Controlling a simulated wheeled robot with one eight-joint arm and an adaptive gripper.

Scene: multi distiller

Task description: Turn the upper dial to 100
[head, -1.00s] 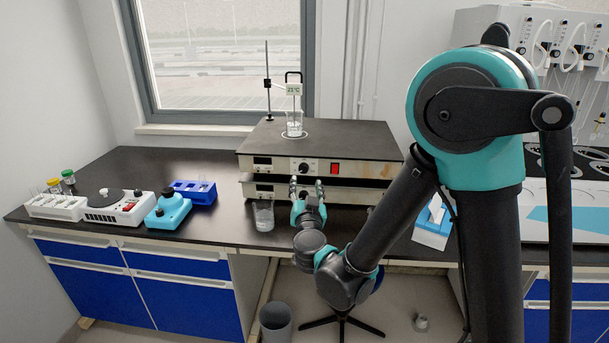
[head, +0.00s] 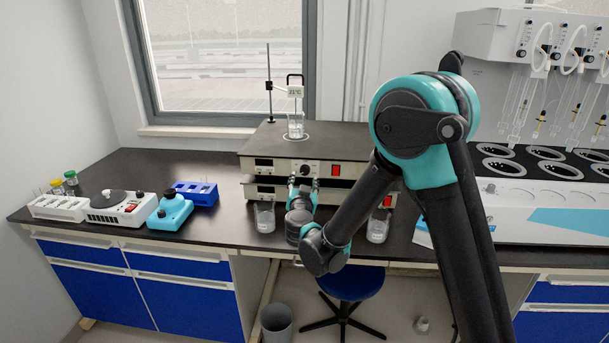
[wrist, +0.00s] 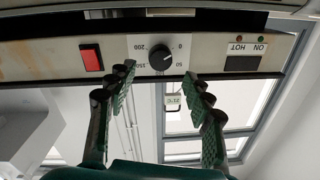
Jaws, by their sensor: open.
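Two hotplates are stacked on the bench. The upper hotplate (head: 345,140) has a black upper dial (head: 305,168) mid-front, partly behind my gripper in the head view. In the wrist view, which is upside down, the upper dial (wrist: 160,57) shows clearly, with 0, 50, 150 and 200 printed around it. Its exact pointer setting is too small to read surely. My gripper (head: 303,178) is in front of the panel. In the wrist view my gripper (wrist: 159,74) is open, its fingers on either side of the dial, with no clear contact. The lower dial is hidden.
A red switch (wrist: 91,57) sits beside the dial. A glass beaker (head: 295,125) and thermometer stand are above the upper plate. Beakers (head: 264,217) (head: 378,226) stand in front of the lower hotplate (head: 258,190). A blue stool (head: 350,284) is below the bench.

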